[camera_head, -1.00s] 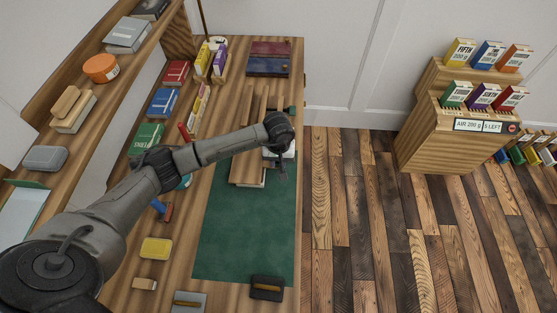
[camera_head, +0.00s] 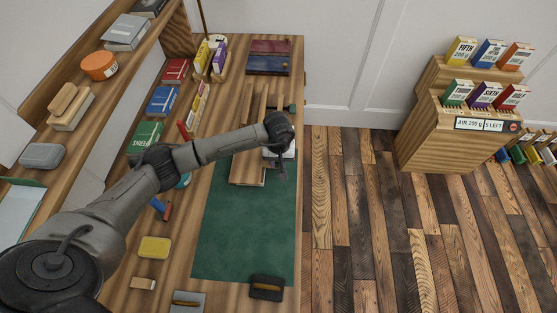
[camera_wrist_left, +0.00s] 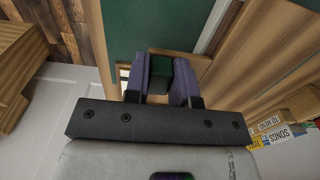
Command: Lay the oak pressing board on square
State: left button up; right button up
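My left gripper (camera_head: 280,170) is over the right side of the bench, at the edge of the dark green mat (camera_head: 240,240). In the left wrist view, the purple fingers of the gripper (camera_wrist_left: 163,80) stand on both sides of a dark green block (camera_wrist_left: 160,66), which fills the gap between them. A tan wooden piece (camera_wrist_left: 200,62), which looks like the oak pressing board, lies just beyond the block; I cannot tell whether they are joined. Long wooden boards (camera_head: 247,168) lie left of the gripper, partly hidden by my arm. My right gripper is not in view.
Red, blue and green books (camera_head: 148,134) line the left of the bench. A yellow block (camera_head: 155,247) and a dark block (camera_head: 267,287) lie near the front. Dark red and blue folders (camera_head: 268,65) lie at the back.

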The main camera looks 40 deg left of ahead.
pick_arm(q)
jog(key=o, duration=0.5)
jog(key=shift+r+p, duration=0.85)
jog(key=shift+r, duration=6.05)
